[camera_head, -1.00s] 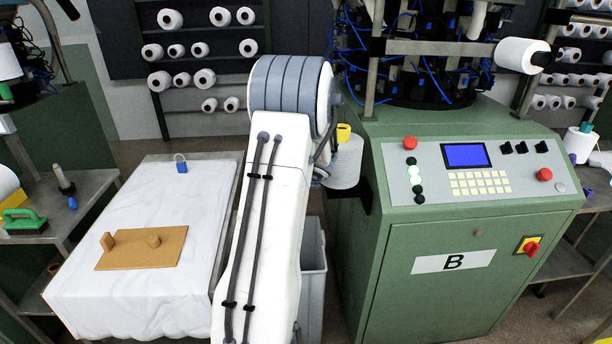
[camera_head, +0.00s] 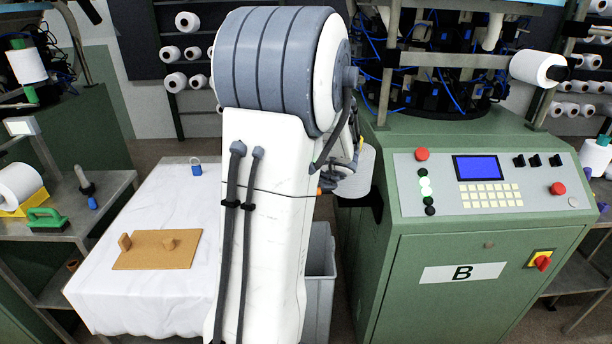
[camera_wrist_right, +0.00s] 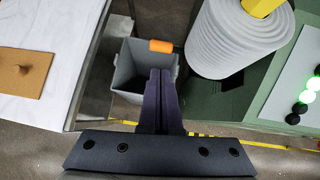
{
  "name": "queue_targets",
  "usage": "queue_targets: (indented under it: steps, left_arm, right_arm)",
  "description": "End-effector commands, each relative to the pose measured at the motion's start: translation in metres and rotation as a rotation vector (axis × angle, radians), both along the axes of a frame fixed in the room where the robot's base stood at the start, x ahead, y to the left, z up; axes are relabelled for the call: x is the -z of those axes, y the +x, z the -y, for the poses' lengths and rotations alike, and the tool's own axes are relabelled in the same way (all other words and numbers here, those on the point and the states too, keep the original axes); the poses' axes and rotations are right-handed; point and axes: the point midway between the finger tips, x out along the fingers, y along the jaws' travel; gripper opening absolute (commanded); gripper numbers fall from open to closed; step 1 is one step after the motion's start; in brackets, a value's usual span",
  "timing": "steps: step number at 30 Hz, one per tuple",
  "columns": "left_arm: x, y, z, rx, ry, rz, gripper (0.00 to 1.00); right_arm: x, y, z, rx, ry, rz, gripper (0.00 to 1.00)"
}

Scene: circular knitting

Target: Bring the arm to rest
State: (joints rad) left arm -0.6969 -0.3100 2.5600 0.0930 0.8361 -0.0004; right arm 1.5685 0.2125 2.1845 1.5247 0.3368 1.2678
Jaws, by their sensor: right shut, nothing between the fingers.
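My right arm (camera_head: 265,165) stands large in the middle of the head view, between the white-covered table and the green machine marked B. In that view its gripper is mostly hidden behind the arm. In the right wrist view my right gripper (camera_wrist_right: 160,72) is shut and empty, with its dark fingers together above the grey bin. A small orange piece (camera_wrist_right: 161,46) appears just beyond the fingertips; it also shows beside the arm in the head view (camera_head: 324,190). I cannot tell whether it touches anything. My left gripper is not in view.
A white yarn cone (camera_wrist_right: 235,40) stands close right of the gripper. The grey bin (camera_head: 320,280) is below. The white-covered table (camera_head: 130,300) carries a brown board (camera_head: 150,260) and a blue padlock (camera_head: 196,169). The green machine (camera_head: 400,290) with its control panel (camera_head: 475,210) stands at right.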

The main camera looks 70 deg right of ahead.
Motion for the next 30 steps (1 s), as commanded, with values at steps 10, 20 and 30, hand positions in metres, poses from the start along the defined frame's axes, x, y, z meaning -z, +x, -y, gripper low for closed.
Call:
queue_targets:
  steps: [10,20,30]
  left_arm:
    - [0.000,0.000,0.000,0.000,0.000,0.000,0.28]
    - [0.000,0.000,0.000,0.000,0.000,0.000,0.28]
    - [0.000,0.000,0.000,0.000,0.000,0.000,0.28]
  right_arm:
    - [0.000,0.005,-0.001,-0.018,-0.003,-0.005,0.00]
    - [-0.007,0.161,-0.097,-0.715,-0.124,-0.196,0.00]
    - [-0.006,0.272,-0.330,-1.835,-0.474,-0.434,0.00]
